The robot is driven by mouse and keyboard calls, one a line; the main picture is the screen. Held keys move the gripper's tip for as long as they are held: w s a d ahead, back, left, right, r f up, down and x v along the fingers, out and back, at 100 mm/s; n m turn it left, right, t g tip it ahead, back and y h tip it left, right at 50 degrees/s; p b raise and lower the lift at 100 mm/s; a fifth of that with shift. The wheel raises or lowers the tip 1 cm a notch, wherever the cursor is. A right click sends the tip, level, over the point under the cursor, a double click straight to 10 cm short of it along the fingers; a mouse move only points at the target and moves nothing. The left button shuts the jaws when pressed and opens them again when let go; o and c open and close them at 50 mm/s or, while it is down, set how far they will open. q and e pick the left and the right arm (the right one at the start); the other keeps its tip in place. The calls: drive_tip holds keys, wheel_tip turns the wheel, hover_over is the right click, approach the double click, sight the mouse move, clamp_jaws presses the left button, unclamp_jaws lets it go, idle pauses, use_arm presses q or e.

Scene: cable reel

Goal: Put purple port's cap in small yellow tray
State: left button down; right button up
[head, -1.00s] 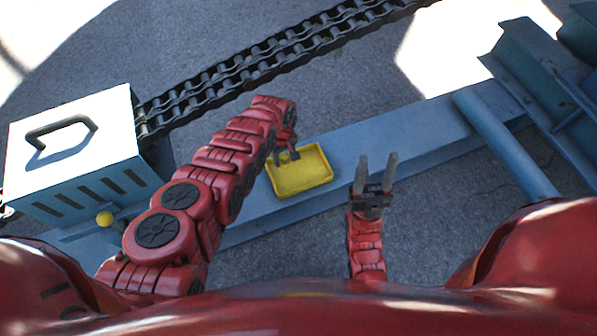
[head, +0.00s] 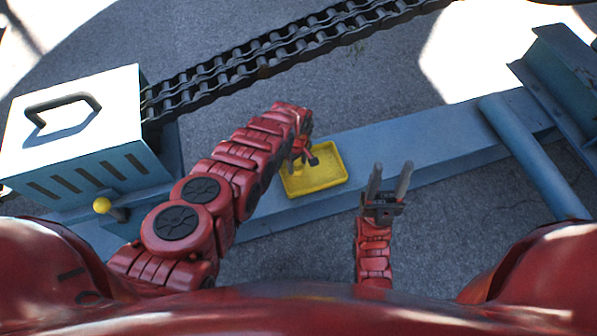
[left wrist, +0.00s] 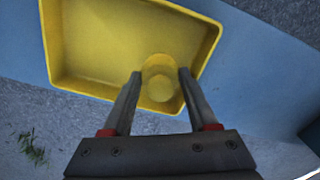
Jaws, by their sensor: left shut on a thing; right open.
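The small yellow tray (head: 322,182) lies on the blue-grey beam in front of me; it also shows in the left wrist view (left wrist: 100,84). My left gripper (head: 306,162) is over the tray's far left part. In the left wrist view its fingers (left wrist: 160,78) are shut on a round yellow cap (left wrist: 160,90), seen against the tray's inside near one wall. I cannot tell whether the cap touches the tray floor. My right gripper (head: 391,168) is open and empty, to the right of the tray. The purple port is not in view.
A pale blue box (head: 80,130) with a black handle stands at the left, with a yellow-knobbed lever (head: 103,205) in front. A heavy black chain (head: 270,58) runs behind the beam (head: 440,142). A blue pipe (head: 530,155) and steel frame stand at the right.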

sight(298, 162)
use_arm(q)
wheel_tip(298, 162, down, 4)
drive_tip(key=b, duration=0.3)
drive_tip(key=shift+d+f+b, duration=0.1)
drive_tip(key=shift+f+b, duration=0.05)
drive_tip(key=shift+b, duration=0.15)
drive_tip(key=shift+c, duration=0.8)
unclamp_jaws()
wheel_tip(298, 162, up, 10)
drive_tip(key=p, duration=0.7)
drive_tip(key=shift+f, duration=0.15)
drive_tip(key=shift+r+p, duration=0.4)
drive_tip(key=shift+r, duration=0.9)
